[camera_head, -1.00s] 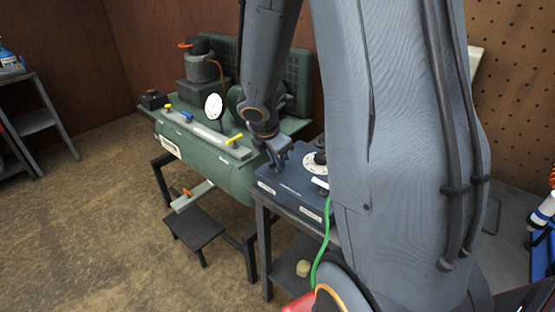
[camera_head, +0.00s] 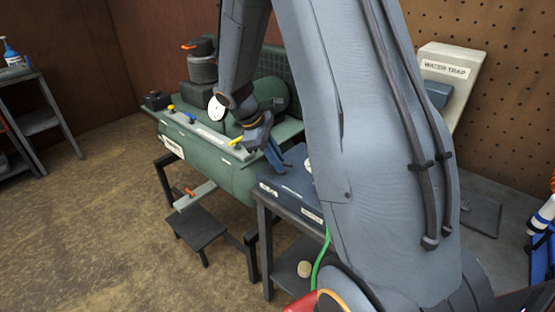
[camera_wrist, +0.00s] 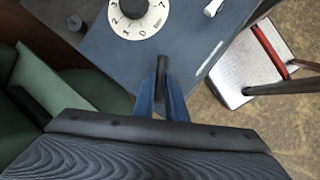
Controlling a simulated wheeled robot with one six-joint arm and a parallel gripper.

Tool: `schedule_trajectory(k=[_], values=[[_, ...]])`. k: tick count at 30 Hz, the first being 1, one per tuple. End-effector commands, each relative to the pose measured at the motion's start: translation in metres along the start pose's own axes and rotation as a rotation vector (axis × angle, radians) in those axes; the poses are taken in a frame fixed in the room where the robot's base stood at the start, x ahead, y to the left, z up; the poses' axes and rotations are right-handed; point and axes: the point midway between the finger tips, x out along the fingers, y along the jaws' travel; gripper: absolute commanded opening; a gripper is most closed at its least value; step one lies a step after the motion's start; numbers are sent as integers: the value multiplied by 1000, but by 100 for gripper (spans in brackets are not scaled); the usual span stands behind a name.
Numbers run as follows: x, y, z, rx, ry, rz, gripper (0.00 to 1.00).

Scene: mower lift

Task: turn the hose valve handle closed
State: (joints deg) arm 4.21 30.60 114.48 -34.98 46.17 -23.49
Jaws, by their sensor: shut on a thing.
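My gripper (camera_wrist: 165,92) has blue fingers shut on a dark grey bar (camera_wrist: 161,70) at the edge of the blue box. In the head view my gripper (camera_head: 276,158) reaches down to the left end of the blue box (camera_head: 285,190). I cannot tell whether the dark bar is the hose valve handle. A white handle (camera_wrist: 213,8) stands on the box top, apart from my gripper. A green hose (camera_head: 319,255) hangs by the box's right end. My arm hides most of the box top in the head view.
A white numbered dial (camera_wrist: 138,15) is on the box top. A green tank machine (camera_head: 215,160) with a yellow handle (camera_head: 236,141) stands left of the box. A water trap panel (camera_head: 445,85) stands at the right. The floor (camera_head: 100,225) at the left is clear.

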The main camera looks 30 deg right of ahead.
Motion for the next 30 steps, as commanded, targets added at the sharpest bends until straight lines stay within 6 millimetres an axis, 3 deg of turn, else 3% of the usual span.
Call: schedule_trajectory(k=[15, 30], values=[[0, 6, -1, 364, -77, -148, 0], [0, 6, -1, 468, -100, -192, 0]])
